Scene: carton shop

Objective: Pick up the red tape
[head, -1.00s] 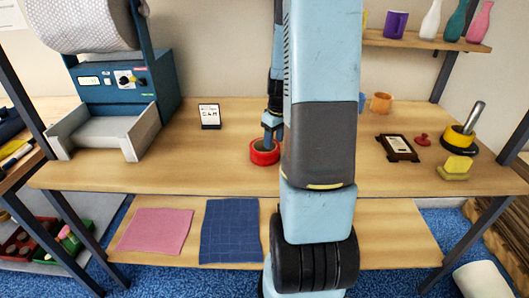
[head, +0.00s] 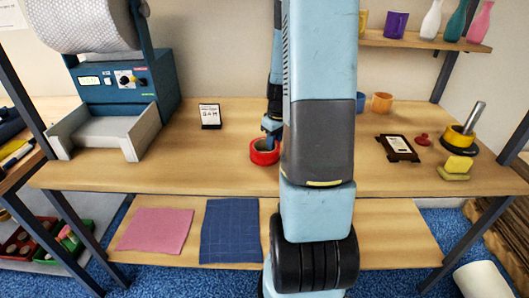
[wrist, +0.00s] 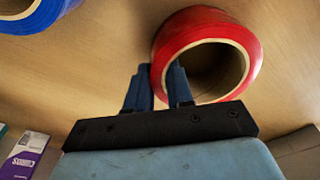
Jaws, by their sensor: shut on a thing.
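The red tape (head: 264,152) is a roll with a pale inner core, lying on the wooden table in the head view, just left of my arm. In the wrist view the red tape (wrist: 167,45) fills the upper right. My gripper (wrist: 161,80) is shut on the roll's wall, with one finger inside the ring and one outside. In the head view my gripper (head: 269,130) is at the roll's far side, partly hidden by my arm. I cannot tell whether the roll is clear of the table.
A blue roll (wrist: 30,14) lies left of the red one in the wrist view. A small card stand (head: 210,116) and a blue machine (head: 118,85) are to the left. A dark-framed card (head: 398,148) and a yellow block (head: 457,166) are to the right.

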